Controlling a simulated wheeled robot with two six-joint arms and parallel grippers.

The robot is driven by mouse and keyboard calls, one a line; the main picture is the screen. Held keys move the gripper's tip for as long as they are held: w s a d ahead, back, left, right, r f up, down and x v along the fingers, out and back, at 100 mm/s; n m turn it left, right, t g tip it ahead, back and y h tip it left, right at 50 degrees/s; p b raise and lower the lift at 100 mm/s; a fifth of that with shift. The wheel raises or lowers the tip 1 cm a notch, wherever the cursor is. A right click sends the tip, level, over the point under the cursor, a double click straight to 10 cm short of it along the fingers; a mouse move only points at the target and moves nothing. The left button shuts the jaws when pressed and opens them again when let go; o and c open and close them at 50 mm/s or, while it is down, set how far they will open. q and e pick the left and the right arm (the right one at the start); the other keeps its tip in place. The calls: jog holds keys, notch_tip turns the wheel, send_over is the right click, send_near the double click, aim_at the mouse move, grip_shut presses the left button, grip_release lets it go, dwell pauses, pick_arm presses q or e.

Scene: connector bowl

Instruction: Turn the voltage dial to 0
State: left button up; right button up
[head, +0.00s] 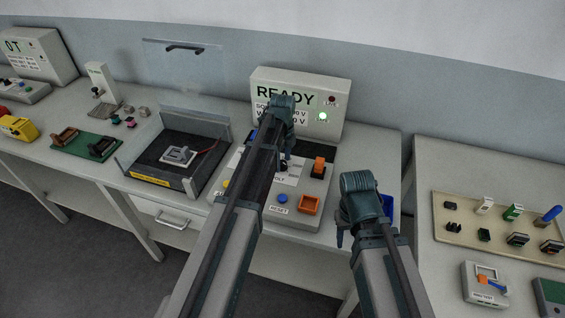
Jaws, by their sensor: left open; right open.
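The grey control console (328,190) stands on the bench below a display box (338,98) reading READY, with partly covered voltage lines ending in V. I cannot make out the voltage dial; my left arm and gripper cover the middle of the console. My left gripper (285,160) points down over the console near a partly covered white label (288,174); its fingertips are small and dark. My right gripper (342,238) hangs at the console's right side, near the bench's front edge. Both grippers look empty, and neither visibly touches a control.
The console carries an orange switch (319,166), an orange frame (308,205) and a blue button (283,198). A green lamp (323,117) is lit. A walled test fixture (160,178) stands left. A blue bin (387,204) is partly behind my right arm. A connector tray (465,232) lies right.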

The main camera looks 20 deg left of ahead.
pick_arm(q)
grip_shut()
dwell(0.4)
